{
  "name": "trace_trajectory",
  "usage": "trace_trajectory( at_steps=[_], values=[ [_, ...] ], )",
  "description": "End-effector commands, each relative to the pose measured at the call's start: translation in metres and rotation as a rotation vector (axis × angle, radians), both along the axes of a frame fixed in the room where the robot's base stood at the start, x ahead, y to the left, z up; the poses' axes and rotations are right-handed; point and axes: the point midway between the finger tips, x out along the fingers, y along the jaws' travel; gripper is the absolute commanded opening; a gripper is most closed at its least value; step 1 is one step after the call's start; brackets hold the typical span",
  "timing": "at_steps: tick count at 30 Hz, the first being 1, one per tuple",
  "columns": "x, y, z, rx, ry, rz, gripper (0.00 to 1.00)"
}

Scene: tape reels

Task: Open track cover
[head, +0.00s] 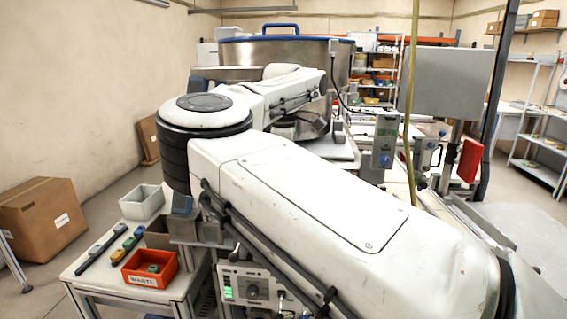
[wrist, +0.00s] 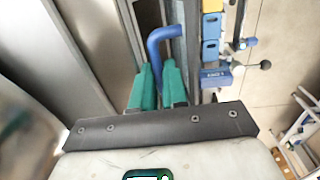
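In the wrist view, a bent blue handle (wrist: 165,38) stands beside long grey metal rails (wrist: 192,50). I cannot tell whether it belongs to the track cover. The green fingers of my gripper (wrist: 158,78) lie close on both sides of its lower leg and appear shut on it. The lower end of the handle is hidden between the fingers. In the head view, my arm reaches toward the large steel drum, and my gripper and this handle are hidden. I cannot make out the track cover clearly there.
A steel drum (head: 235,53) with a blue rim stands behind my arm. A grey control box (head: 385,138) is right of it. Blue and yellow blocks (wrist: 211,30) and a black knob (wrist: 265,64) sit right of my fingers. A red bin (head: 150,267) is on the left bench.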

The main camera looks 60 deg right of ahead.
Motion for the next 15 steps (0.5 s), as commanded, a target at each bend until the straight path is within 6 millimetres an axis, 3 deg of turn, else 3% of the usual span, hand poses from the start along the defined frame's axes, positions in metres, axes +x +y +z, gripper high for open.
trace_trajectory(
  at_steps=[7,15],
  values=[
    [-0.0007,-0.0003,-0.0021,0.001,0.001,0.000,0.36],
    [0.0015,-0.0011,0.0022,-0.006,-0.007,0.004,0.37]
  ],
)
